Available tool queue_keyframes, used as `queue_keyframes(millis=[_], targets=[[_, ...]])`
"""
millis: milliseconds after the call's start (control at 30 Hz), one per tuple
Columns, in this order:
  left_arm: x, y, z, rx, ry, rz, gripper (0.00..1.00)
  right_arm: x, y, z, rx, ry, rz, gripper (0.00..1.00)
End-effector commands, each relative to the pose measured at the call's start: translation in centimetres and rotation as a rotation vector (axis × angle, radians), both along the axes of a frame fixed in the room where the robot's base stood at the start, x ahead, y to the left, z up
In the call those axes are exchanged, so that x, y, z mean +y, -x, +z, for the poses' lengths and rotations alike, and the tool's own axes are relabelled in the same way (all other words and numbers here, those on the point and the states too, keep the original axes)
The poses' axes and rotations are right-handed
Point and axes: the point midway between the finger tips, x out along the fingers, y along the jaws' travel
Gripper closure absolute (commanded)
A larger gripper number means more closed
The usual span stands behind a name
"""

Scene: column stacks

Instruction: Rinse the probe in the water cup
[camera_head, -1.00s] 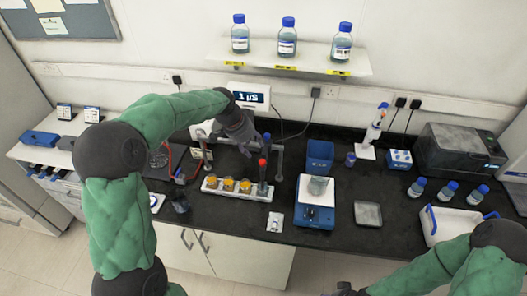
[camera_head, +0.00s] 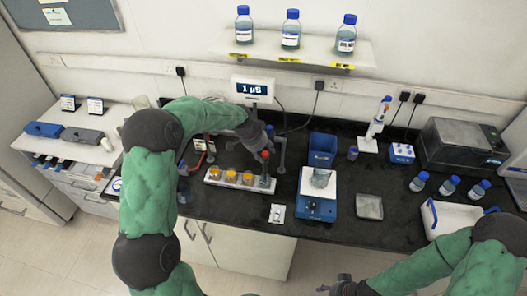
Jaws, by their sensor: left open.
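The probe (camera_head: 265,168), dark with a red band near its top, stands upright at the right end of a white rack (camera_head: 228,184). Several small cups with orange-yellow tops (camera_head: 230,176) stand in the rack to its left. My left gripper (camera_head: 268,143) is open, at the probe's upper end; I cannot tell whether it touches. A clear glass beaker (camera_head: 320,178) stands on a blue and white bench device (camera_head: 317,205); which vessel is the water cup is not clear. My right gripper (camera_head: 335,287) is low at the bottom edge, away from the bench; its jaws are too small to read.
A meter reading 1 µS (camera_head: 252,89) is at the wall behind. A blue bin (camera_head: 321,150) stands behind the beaker. The dark bench front is partly clear.

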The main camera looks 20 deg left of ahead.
Motion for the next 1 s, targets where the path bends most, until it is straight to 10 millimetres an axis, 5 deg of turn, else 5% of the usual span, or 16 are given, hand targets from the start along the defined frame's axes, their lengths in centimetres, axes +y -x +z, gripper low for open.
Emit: queue_keyframes(millis=[100,300,533,800,1000], targets=[[0.0,0.0,0.0,0.0,0.0,0.0,0.5,0.0,0.0,0.0,0.0,0.0,0.0,0.52],[0.0,0.0,0.0,0.0,0.0,0.0,1.0,0.0,0.0,0.0,0.0,0.0,0.0,0.52],[0.0,-0.1,0.3,-0.002,0.0,0.0,1.0,0.0,0.0,0.1,0.0,0.0,0.0,0.52],[0.0,-0.1,5.3,-0.006,0.0,0.0,1.0,0.0,0.0,1.3,0.0,0.0,0.0,0.52],[0.0,-0.1,6.5,-0.004,0.001,0.001,1.0,0.0,0.0,1.4,0.0,0.0,0.0,0.52]])
